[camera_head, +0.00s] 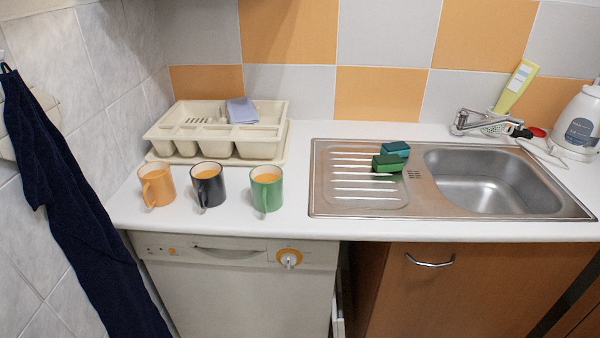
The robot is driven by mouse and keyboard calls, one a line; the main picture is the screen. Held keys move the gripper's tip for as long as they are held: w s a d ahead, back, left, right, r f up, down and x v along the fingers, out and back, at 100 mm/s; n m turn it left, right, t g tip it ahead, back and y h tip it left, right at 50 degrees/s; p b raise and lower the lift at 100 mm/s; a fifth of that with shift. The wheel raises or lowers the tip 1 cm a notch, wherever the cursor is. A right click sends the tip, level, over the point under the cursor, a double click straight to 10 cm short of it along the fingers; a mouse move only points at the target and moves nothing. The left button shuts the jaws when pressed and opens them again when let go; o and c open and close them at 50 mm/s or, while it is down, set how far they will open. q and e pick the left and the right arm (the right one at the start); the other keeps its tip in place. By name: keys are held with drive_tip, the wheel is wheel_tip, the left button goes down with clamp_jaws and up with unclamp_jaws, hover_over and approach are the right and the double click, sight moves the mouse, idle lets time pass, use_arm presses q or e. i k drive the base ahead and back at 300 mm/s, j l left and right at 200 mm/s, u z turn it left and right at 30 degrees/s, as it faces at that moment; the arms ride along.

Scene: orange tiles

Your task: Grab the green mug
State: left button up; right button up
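The green mug (267,190) stands upright on the white counter, the rightmost of three mugs in a row. Its inside looks orange, and its handle faces the front, slightly left. A dark navy mug (208,185) stands to its left, and an orange mug (157,186) stands farther left. The three mugs are apart from each other. Neither of my grippers shows in the head view.
A cream dish rack (218,150) with a folded cloth stands behind the mugs. Right of the green mug is a steel sink (480,180) with two sponges (389,160) on its drainboard. A white kettle (578,125) stands far right. The counter (293,205) beside the green mug is clear.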

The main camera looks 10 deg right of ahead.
sight(266, 181)
drive_tip(key=i+l, duration=0.1)
drive_tip(key=l, duration=0.35)
drive_tip(key=i+l+u, duration=0.1)
drive_tip(key=l, duration=0.3)
drive_tip(key=i+l+u, duration=0.1)
drive_tip(key=l, duration=0.35)
drive_tip(key=i+l, duration=0.1)
drive_tip(key=l, duration=0.35)
